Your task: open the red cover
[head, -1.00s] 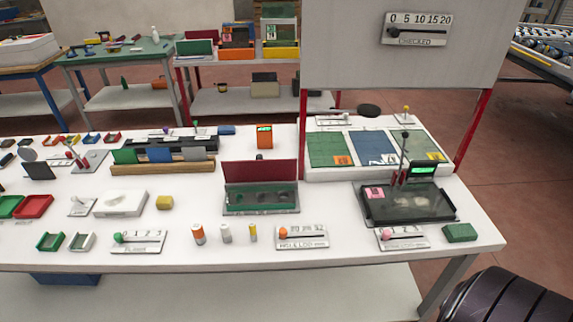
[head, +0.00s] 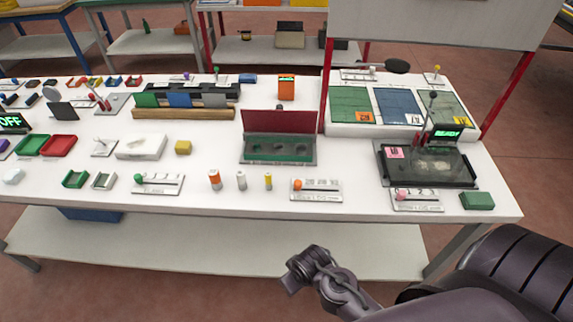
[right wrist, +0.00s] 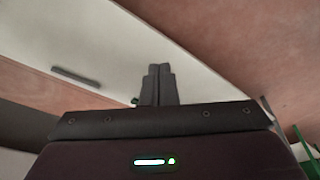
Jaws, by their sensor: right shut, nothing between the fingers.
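The red cover (head: 278,121) stands upright along the back edge of a green box (head: 243,158) near the middle of the white table. The box's inside shows, with several round recesses in a green panel. My right gripper (right wrist: 158,68) is shut and empty in the right wrist view, with its fingers together. My right arm (head: 335,284) is in front of the table's near edge in the head view, well short of the red cover and apart from it. My left gripper is not in view.
Batteries (head: 214,180) and a slider plate with an orange knob (head: 316,190) stand in front of the box. A black tray with a "READY" display (head: 447,134) is to the right. An orange device (head: 286,88) stands behind. A lower shelf (head: 190,245) runs under the table.

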